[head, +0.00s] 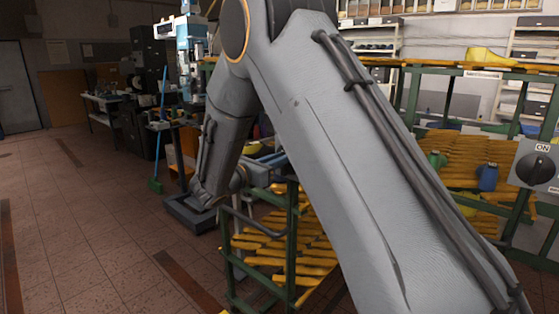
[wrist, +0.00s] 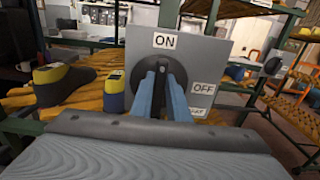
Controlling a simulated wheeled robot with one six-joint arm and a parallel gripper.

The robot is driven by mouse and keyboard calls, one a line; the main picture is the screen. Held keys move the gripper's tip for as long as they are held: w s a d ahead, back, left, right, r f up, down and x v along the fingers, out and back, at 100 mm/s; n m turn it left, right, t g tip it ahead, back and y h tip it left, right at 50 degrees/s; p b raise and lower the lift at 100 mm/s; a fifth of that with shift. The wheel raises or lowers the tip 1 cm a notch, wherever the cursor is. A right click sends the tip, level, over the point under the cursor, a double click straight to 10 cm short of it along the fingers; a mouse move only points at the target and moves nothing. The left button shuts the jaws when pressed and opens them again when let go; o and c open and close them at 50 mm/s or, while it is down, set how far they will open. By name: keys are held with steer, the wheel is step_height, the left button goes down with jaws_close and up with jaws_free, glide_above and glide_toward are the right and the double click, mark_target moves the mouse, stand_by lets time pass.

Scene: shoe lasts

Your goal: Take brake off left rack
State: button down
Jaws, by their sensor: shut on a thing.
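In the wrist view my gripper (wrist: 162,95) has its two blue fingers shut on a black rotary knob (wrist: 148,72). The knob sits on a grey switch panel (wrist: 215,62) with an ON label (wrist: 164,41) above it and an OFF label (wrist: 204,88) to its right. The fingers hide most of the knob's handle, so I cannot tell exactly where it points. In the head view a green-framed rack (head: 291,235) with yellow slats stands at lower centre, partly behind my arm. My fingertips cannot be made out clearly there.
Another rack (head: 405,92) stands at right in the head view, with its own panel (head: 540,190) and black knob (head: 535,168). A dark last (wrist: 60,85) and a blue last (wrist: 115,92) stand left of the gripped panel. The tiled floor (head: 80,220) at left is clear.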

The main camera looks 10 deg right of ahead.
steer(key=shift+f+m+b, duration=0.1)
steer(key=shift+m+b, duration=0.2)
steer(key=shift+b, duration=0.1)
steer(key=m+b, duration=0.5)
steer(key=b, duration=0.3)
steer(key=f+m+b, duration=0.1)
steer(key=m+b, duration=0.5)
steer(key=b, duration=0.2)
steer(key=s+d+m+b, duration=0.1)
steer(key=m+b, duration=0.5)
steer(key=b, duration=0.3)
steer(key=shift+s+f, duration=0.1)
steer(key=shift+f, duration=0.15)
steer(key=c, duration=1.7)
jaws_free()
steer(key=shift+a+r, duration=0.1)
steer(key=shift+a, duration=0.05)
